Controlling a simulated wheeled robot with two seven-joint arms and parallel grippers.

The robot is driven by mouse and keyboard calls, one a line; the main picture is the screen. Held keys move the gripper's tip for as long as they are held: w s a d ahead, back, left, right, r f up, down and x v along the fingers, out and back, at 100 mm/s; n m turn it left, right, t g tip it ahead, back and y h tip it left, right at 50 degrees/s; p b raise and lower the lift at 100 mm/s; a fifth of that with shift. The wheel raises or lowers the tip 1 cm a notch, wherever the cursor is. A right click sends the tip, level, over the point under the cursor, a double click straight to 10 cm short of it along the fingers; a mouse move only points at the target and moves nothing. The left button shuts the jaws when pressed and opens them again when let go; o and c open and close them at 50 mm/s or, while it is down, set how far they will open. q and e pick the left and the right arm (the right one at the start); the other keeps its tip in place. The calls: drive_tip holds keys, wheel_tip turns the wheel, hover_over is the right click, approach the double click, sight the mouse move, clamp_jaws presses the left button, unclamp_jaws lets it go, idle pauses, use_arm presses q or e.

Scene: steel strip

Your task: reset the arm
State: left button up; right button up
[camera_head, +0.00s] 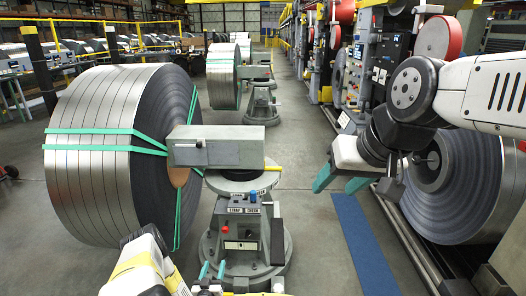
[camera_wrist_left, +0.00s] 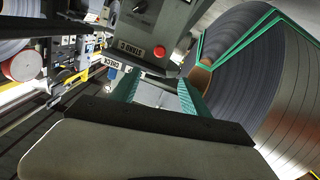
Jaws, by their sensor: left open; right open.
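My left gripper (camera_head: 212,269) is low at the bottom of the head view, in front of a grey machine stand (camera_head: 234,217). In the left wrist view, my left gripper (camera_wrist_left: 159,90) has its two teal fingers apart with nothing seen between them. The stand's dark box with a red button (camera_wrist_left: 157,30) is just beyond the fingers; I cannot tell if they touch it. My right gripper (camera_head: 335,187) hangs over the floor right of the stand, its teal fingers apart and empty. My right arm (camera_head: 460,92) comes in from the right.
A large banded steel coil (camera_head: 93,150) stands left of the stand, close to my left arm. Another coil (camera_head: 455,190) is at the right, behind my right arm. A blue floor strip (camera_head: 364,245) and open grey floor lie between. More coils (camera_head: 222,75) stand further back.

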use_arm(q)
drive_tip(key=w+a+r+m+g+h, duration=0.1)
drive_tip(key=w+a+r+m+g, duration=0.25)
drive_tip(key=w+r, duration=1.3)
wheel_tip(320, 180, up, 21)
drive_tip(key=s+g, duration=0.2)
drive_tip(key=s+d+r+n+g+y, duration=0.1)
drive_tip(key=s+d+r+g, duration=0.25)
drive_tip(key=s+r, duration=1.4)
drive_tip(key=s+d+r+g, duration=0.1)
drive_tip(key=s+d+r, duration=0.1)
drive_tip(key=s, duration=1)
drive_tip(key=s+d+r+g+h, duration=0.1)
drive_tip(key=s+d+r, duration=0.1)
drive_tip(key=s, duration=0.9)
drive_tip(key=shift+s+d, duration=0.4)
drive_tip(key=shift+d, duration=0.45)
drive_tip(key=shift+r+n, duration=0.1)
drive_tip(key=shift+n, duration=0.15)
